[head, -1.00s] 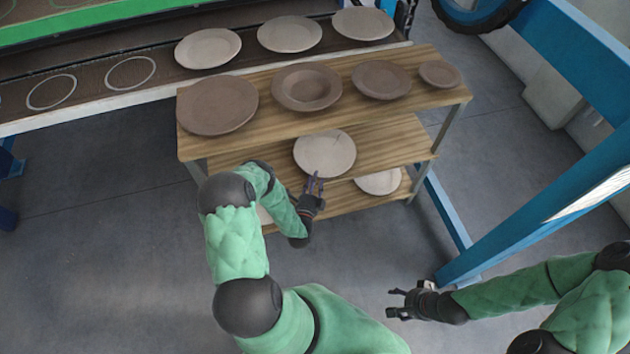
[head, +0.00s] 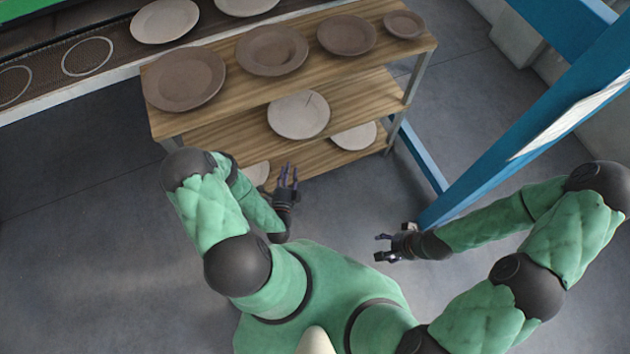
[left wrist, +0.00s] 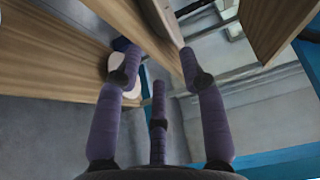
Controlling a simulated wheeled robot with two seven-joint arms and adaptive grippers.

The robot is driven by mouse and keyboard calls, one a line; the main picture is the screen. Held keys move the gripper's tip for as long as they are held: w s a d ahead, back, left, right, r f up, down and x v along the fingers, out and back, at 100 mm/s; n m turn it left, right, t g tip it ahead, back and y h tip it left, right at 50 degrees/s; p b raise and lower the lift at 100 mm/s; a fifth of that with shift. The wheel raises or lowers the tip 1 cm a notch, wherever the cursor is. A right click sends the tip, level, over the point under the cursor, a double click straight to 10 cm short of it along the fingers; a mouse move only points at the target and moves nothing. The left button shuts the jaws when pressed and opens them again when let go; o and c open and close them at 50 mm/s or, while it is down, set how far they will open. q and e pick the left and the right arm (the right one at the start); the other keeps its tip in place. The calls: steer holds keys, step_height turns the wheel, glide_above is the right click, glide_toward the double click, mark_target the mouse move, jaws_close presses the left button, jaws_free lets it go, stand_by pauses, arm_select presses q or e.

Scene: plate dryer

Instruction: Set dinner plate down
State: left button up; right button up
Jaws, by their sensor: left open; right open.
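A pale dinner plate (head: 298,115) lies flat on the middle shelf (head: 218,131) of the wooden rack, overlapping its front edge in the head view. My left gripper (head: 289,168) is open and empty, in front of the rack and apart from the plate. In the left wrist view its spread fingers (left wrist: 158,90) have nothing between them, and a plate edge (left wrist: 160,25) shows past them near a wooden board. My right gripper (head: 381,246) is open and empty, over the floor to the right of my body.
Brown plates (head: 183,79) in several sizes stand on the top shelf (head: 340,82). Pale plates lie on the bottom shelf (head: 354,136) and on the conveyor (head: 165,20) behind. A blue frame (head: 520,120) stands at right. The floor before the rack is clear.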

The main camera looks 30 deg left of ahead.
arm_select(q)
steer(key=w+d+f+n+g+h, duration=0.3)
steer(key=w+d+n+g+h, duration=0.3)
steer(key=d, duration=0.5)
steer(key=s+d+r+n+g+h, duration=0.2)
steer(key=s+d+r+n+g, duration=0.2)
steer(key=s, duration=0.4)
steer(key=s+d+r+n+g+h, duration=0.2)
steer(key=s+d+r+n+g, duration=0.3)
steer(key=s, duration=0.4)
steer(key=shift+d+r+n+g, duration=0.25)
steer(key=shift+d+n+g, duration=0.45)
steer(key=shift+d, duration=0.3)
